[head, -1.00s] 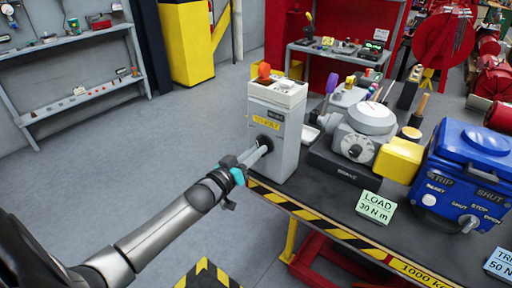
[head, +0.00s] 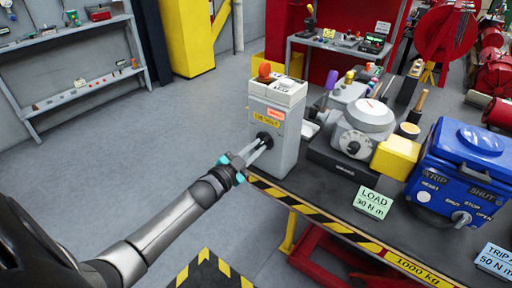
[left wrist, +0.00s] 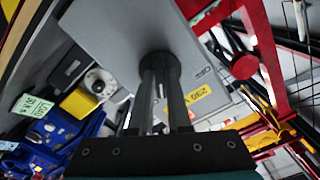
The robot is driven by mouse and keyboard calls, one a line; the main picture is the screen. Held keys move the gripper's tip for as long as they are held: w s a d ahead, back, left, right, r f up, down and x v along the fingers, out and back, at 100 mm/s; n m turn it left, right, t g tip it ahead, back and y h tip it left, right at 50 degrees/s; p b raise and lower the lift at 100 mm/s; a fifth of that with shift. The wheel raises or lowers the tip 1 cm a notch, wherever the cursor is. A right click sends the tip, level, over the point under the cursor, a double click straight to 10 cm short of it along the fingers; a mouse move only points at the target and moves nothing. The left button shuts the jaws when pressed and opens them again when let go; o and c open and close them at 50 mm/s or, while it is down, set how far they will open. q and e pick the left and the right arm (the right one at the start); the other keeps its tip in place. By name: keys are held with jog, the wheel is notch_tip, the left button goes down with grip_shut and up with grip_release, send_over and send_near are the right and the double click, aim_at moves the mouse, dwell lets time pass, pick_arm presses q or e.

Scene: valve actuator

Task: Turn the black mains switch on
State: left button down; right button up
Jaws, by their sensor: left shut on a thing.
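The black mains switch (head: 265,138) is a round dark knob on the front of a grey box (head: 288,150) at the near left corner of the bench. My left gripper (head: 263,142) reaches in from the left, its two fingers shut on the switch. In the left wrist view the fingers (left wrist: 160,78) run up to the dark round switch (left wrist: 158,62) and hide part of it. The small label window (head: 275,115) above the yellow label shows bright orange-red. My right gripper is not in view.
A green LOAD card (head: 373,203) stands near the bench edge. Floor left is clear.

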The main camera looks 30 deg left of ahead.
pick_arm(q)
jog(key=shift+m, duration=0.7)
jog(key=c, duration=0.9)
grip_release()
jog(key=shift+o, duration=0.2)
jog(key=s+a+p, duration=0.1)
jog(key=s, duration=1.4)
jog(key=shift+p, duration=0.3)
jog(key=shift+s+a, duration=0.1)
